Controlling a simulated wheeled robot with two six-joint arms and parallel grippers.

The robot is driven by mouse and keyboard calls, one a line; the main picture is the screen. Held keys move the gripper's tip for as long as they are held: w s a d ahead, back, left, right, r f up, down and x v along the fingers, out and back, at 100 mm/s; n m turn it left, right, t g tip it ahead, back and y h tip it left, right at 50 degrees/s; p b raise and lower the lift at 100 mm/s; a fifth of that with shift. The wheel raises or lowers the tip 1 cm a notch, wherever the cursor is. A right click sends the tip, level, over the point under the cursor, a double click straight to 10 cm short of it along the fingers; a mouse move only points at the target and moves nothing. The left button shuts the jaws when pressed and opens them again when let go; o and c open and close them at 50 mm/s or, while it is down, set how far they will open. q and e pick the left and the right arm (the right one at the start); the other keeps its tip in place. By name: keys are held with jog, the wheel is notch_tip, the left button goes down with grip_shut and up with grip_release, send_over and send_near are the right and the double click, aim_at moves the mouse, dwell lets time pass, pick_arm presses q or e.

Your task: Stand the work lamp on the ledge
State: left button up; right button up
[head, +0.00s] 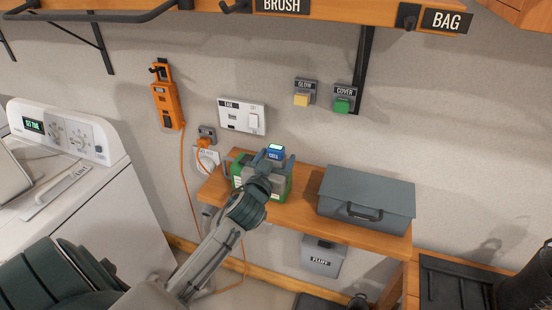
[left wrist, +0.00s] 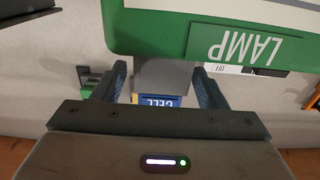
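The work lamp (head: 286,186) is green and grey, with a blue CELL block (head: 275,153) at its top. It is at the left part of the wooden ledge (head: 306,187); my arm hides part of it, and I cannot tell whether its base bears fully on the wood. In the left wrist view its green body with an upside-down LAMP label (left wrist: 246,47) is close at the top. My left gripper (head: 262,176) is at the lamp, its fingers (left wrist: 162,82) on both sides of a grey part and seemingly closed on it. My right gripper is out of view.
A grey metal box (head: 366,195) fills the ledge's right part. An orange device (head: 168,100) hangs on the wall, its cord near the ledge's left end. A white washer (head: 85,170) stands left. A grey box (head: 322,256) is below the ledge, a black tray (head: 450,280) at lower right.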

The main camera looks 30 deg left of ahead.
pick_arm(q)
jog(key=shift+a+f, duration=0.1)
jog(key=shift+s+f, duration=0.1)
jog(key=shift+s, duration=0.1)
jog(key=b+v, duration=0.4)
jog(key=v, duration=0.7)
jog(key=shift+s+d, duration=0.2)
jog(key=shift+d, duration=0.05)
dwell(0.4)
